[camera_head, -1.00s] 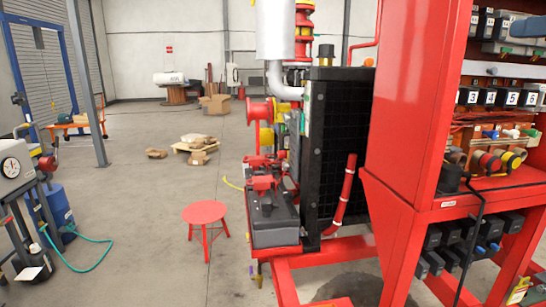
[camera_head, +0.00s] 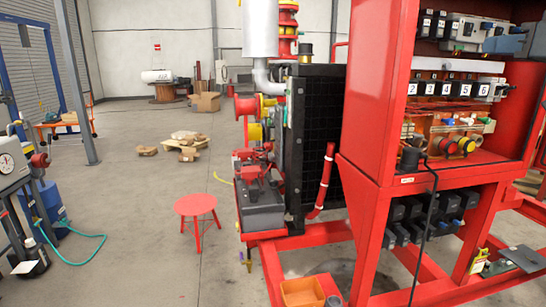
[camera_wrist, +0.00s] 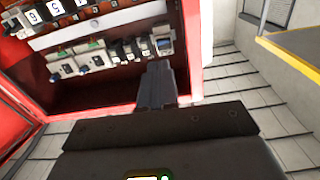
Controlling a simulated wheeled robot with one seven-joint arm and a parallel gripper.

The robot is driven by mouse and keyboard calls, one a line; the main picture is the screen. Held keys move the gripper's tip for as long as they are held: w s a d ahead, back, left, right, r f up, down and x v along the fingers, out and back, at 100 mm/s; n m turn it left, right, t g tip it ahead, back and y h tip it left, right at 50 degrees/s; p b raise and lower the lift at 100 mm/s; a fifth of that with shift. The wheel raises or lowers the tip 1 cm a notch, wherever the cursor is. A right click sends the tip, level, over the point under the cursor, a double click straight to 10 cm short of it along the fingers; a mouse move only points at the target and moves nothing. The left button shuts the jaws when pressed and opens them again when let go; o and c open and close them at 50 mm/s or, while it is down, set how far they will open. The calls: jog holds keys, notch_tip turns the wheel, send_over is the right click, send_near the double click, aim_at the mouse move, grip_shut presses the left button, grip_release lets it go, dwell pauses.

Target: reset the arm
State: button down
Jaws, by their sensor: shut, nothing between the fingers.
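My gripper (camera_wrist: 157,82) shows in the wrist view, its fingers together and empty. It points toward the open red cabinet, whose rows of dark switches and numbered modules (camera_wrist: 70,67) lie beyond the fingertips. I cannot tell how far the fingertips are from them. In the head view the red control cabinet (camera_head: 375,95) stands at the right, with numbered black units (camera_head: 450,89) and colored rings below them. My arm and gripper do not show in the head view.
A black radiator (camera_head: 310,140) and a red skid frame stand left of the cabinet. A red stool (camera_head: 195,205) is on the floor. An orange bin (camera_head: 302,292) sits low in front. A gauge unit (camera_head: 8,168) and green hose are at the left.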

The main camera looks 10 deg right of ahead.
jog(key=s+a+f+m+h, duration=0.1)
jog(key=a+f, duration=0.2)
jog(key=f, duration=0.7)
jog(key=s+a+f+m+g, duration=0.15)
jog(key=a+f, duration=0.25)
jog(key=f, duration=0.6)
jog(key=s+a+f+m+t+h, duration=0.1)
jog(key=a+f, duration=0.2)
jog(key=f, duration=0.7)
jog(key=s+a+f+g, duration=0.1)
jog(key=s+a+f, duration=0.3)
jog(key=s+f, duration=0.35)
jog(key=s+a+f+g, duration=0.1)
jog(key=s+a+f, duration=0.3)
jog(key=s, duration=0.4)
jog(key=s+a+f, duration=0.3)
jog(key=s+f, duration=0.1)
jog(key=s, duration=0.4)
jog(key=s+a+r+n, duration=0.1)
jog(key=s+a+n, duration=0.1)
jog(key=s, duration=0.6)
jog(key=s+a+r+n+y, duration=0.1)
jog(key=s+a, duration=0.1)
jog(key=s, duration=0.6)
jog(key=shift+s+r+n+g+y, duration=0.3)
jog(key=shift+s+r+n+g, duration=0.05)
jog(key=shift+a, duration=0.1)
